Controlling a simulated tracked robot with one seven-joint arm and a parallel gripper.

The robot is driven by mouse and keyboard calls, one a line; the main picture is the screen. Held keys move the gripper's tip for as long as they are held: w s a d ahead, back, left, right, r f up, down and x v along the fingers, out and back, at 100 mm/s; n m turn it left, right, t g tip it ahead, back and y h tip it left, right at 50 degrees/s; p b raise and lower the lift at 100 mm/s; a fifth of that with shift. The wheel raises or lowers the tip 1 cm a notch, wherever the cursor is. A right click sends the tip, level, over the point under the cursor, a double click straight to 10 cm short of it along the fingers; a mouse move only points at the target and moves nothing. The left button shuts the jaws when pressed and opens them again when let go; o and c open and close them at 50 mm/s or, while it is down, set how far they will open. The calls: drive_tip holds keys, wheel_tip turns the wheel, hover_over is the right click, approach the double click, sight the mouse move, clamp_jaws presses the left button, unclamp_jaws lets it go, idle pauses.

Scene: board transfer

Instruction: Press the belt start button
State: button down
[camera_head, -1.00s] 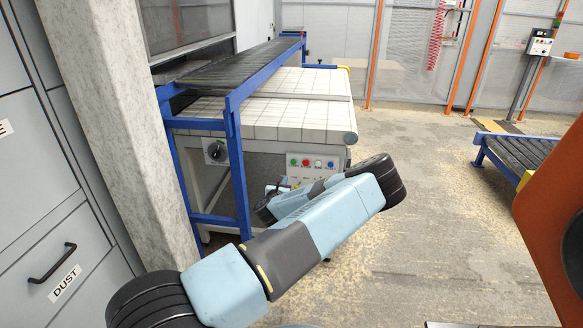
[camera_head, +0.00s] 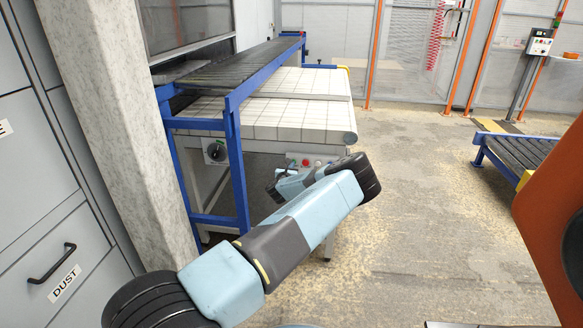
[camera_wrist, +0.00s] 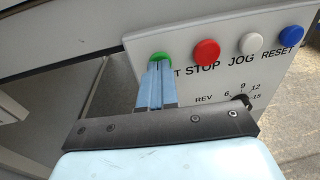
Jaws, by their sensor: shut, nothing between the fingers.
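The green start button (camera_wrist: 160,57) is on a light grey control panel (camera_wrist: 185,32), at the left end of its button row. In the wrist view my gripper (camera_wrist: 158,66) is shut and empty, and its fingertips overlap the lower part of the green button. I cannot tell for certain whether they touch it or how far it is pressed. The label under the button is mostly hidden by the fingers. In the head view my arm covers much of the panel (camera_head: 297,157), and my gripper's tips are hidden or too small to make out.
Right of the green button are a red STOP button (camera_wrist: 206,52), a white JOG button (camera_wrist: 251,43) and a blue RESET button (camera_wrist: 290,36). A speed dial (camera_wrist: 241,101) is below. A blue-framed conveyor (camera_head: 232,98) and a stone pillar (camera_head: 118,130) stand to the left.

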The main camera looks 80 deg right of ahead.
drive_tip(key=shift+d, duration=0.2)
drive_tip(key=shift+w+d+r, duration=0.1)
drive_tip(key=shift+d+r, duration=0.45)
drive_tip(key=shift+d, duration=0.25)
drive_tip(key=w+a, duration=0.1)
drive_tip(key=a, duration=1.4)
drive_tip(key=shift+f, duration=0.2)
drive_tip(key=shift+w+d, duration=0.1)
